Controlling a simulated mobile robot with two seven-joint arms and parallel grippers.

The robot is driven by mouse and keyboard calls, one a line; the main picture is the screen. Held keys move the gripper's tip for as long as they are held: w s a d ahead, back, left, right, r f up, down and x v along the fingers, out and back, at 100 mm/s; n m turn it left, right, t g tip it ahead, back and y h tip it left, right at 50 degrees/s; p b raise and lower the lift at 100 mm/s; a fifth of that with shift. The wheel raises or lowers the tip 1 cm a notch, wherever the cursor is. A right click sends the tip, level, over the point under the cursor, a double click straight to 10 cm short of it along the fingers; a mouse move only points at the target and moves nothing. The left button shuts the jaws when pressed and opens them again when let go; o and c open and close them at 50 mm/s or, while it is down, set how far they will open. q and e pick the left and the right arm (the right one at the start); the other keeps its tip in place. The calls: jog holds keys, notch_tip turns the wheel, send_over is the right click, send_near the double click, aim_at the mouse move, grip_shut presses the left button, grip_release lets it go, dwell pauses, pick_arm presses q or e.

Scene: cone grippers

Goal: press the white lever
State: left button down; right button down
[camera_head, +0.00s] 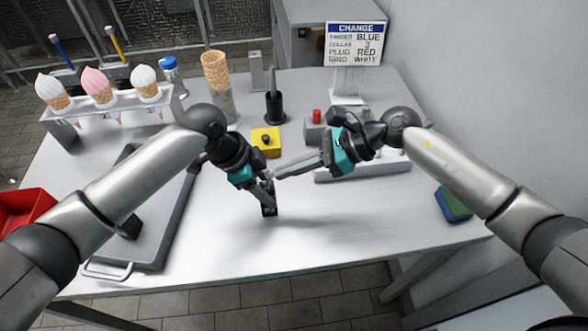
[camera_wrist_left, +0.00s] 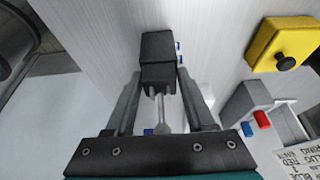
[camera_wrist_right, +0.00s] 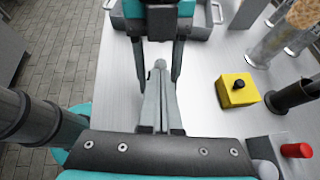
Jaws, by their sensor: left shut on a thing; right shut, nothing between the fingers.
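No white lever shows clearly.
A yellow box with a black button (camera_head: 266,141) lies behind the grippers. A cone rack (camera_head: 112,104) and a grey tray (camera_head: 160,225) are at left. A sign (camera_head: 354,45) stands at the back. A blue-green block (camera_head: 453,204) is at right. The table front is clear.

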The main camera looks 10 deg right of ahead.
jog(key=shift+a+r, duration=0.35)
jog(key=shift+a, duration=0.25)
jog(key=shift+a+r, duration=0.35)
jog(key=shift+a, duration=0.3)
jog(key=shift+r, duration=0.2)
jog(key=shift+r, duration=0.75)
jog(key=shift+r, duration=0.1)
jog(key=v, duration=0.7)
jog(key=shift+d, duration=0.55)
jog(key=shift+s, duration=0.1)
